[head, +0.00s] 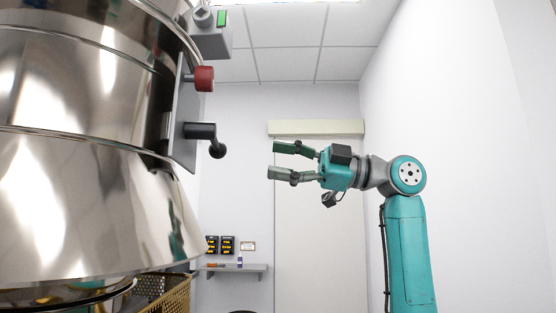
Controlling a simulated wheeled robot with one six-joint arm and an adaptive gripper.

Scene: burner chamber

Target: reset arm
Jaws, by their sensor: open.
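My gripper (278,160) is at the centre right of the head view, held level and pointing left. Its two green fingers are apart with nothing between them. My teal arm rises from the bottom right and bends left at a round joint. The gripper hangs in free air, apart from the large shiny metal chamber (75,190) that fills the left side. A black handle (203,132) and a red knob (204,78) stick out from a grey plate on the chamber, left of the gripper.
A grey box with a green button (221,18) sits at the top of the chamber. A brass-coloured perforated basket (165,298) is at the lower left. A pale door (318,230) stands behind the arm. White wall (460,130) lies to the right.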

